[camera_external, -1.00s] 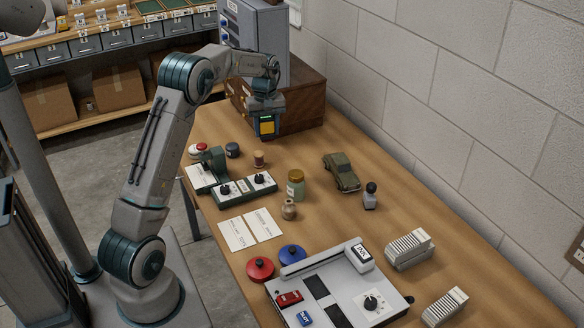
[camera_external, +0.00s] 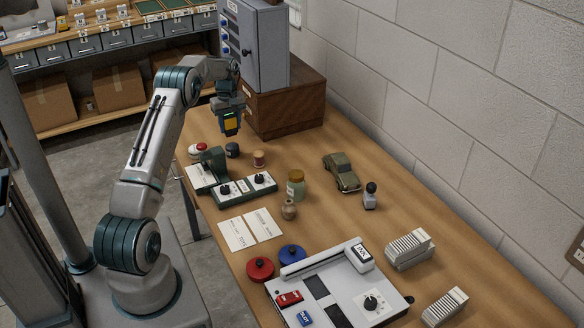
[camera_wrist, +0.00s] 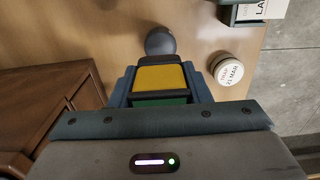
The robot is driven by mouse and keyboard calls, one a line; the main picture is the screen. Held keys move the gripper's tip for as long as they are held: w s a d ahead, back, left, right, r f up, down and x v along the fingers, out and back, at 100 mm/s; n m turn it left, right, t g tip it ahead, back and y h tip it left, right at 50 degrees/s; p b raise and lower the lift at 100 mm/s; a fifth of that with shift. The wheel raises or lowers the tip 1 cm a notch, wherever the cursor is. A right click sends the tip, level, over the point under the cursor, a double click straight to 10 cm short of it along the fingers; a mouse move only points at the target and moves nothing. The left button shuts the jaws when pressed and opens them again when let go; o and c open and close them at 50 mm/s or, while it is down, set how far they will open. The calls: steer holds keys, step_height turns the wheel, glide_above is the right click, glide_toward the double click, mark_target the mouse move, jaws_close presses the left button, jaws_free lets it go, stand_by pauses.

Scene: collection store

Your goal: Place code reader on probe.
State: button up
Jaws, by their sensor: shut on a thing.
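My gripper (camera_external: 230,112) is shut on a dark block-like thing with a yellow panel, which I take to be the code reader (camera_external: 231,124). It hangs above the far left part of the table, near the wooden cabinet. In the wrist view the code reader (camera_wrist: 161,78) shows its yellow face and a green strip between the blue-grey fingers. I cannot tell surely which thing is the probe. A green device with dials (camera_external: 240,190) stands on the table nearer the camera. A dark round pot (camera_external: 232,150) lies below the gripper; it shows in the wrist view (camera_wrist: 160,41).
A red-and-white round container (camera_external: 198,151), a spool (camera_external: 259,159), a glass jar (camera_external: 296,186) and a green toy car (camera_external: 341,172) stand around. A grey instrument (camera_external: 340,290) fills the near end. The wooden cabinet (camera_external: 290,100) and wall bound the far side.

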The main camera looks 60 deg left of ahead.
mark_target(231, 133)
step_height(231, 133, down, 4)
steer(key=shift+r+p, duration=0.25)
steer(key=shift+p, duration=0.3)
steer(key=shift+f, duration=0.3)
steer(key=shift+f, duration=0.25)
steer(key=o, duration=1.1)
steer(key=shift+c, duration=0.2)
steer(key=shift+r, duration=0.1)
